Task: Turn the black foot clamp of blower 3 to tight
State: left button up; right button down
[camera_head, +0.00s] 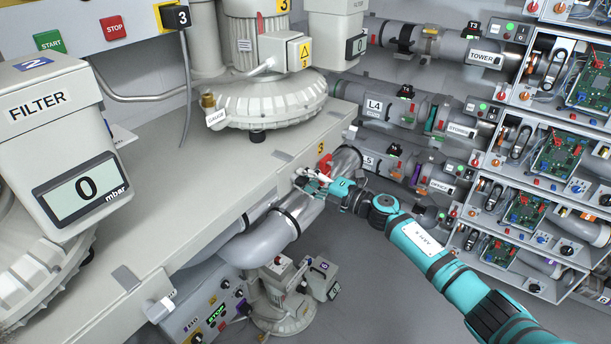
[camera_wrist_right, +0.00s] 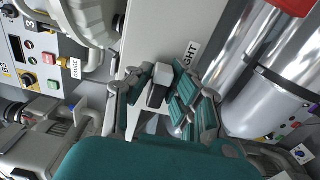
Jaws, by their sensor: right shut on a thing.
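Blower 3 (camera_head: 262,98) is a pale ribbed housing standing on the grey bench (camera_head: 215,165) in the head view. My right gripper (camera_head: 304,181) is at the bench's front face, below and right of blower 3. In the right wrist view my right gripper (camera_wrist_right: 161,88) is shut on the black foot clamp (camera_wrist_right: 156,94), a small dark block with a pale grey end between the fingers. A partly covered label ending in "GHT" (camera_wrist_right: 189,53) is beside it. In the head view the gripper hides the clamp; its exact turn angle cannot be told. My left gripper is not in view.
A red handle (camera_head: 325,166) and a shiny metal pipe (camera_head: 345,163) are close to the right gripper. Bent grey pipes (camera_head: 262,243) run below the bench edge. Racks with green circuit boards (camera_head: 556,154) stand at right. Grey floor (camera_head: 350,300) is clear under my right arm.

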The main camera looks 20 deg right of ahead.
dwell(0.5)
jog(key=c, duration=1.3)
grip_release()
jog(key=shift+d, duration=0.1)
jog(key=v, duration=1.2)
jog(key=shift+f, duration=0.1)
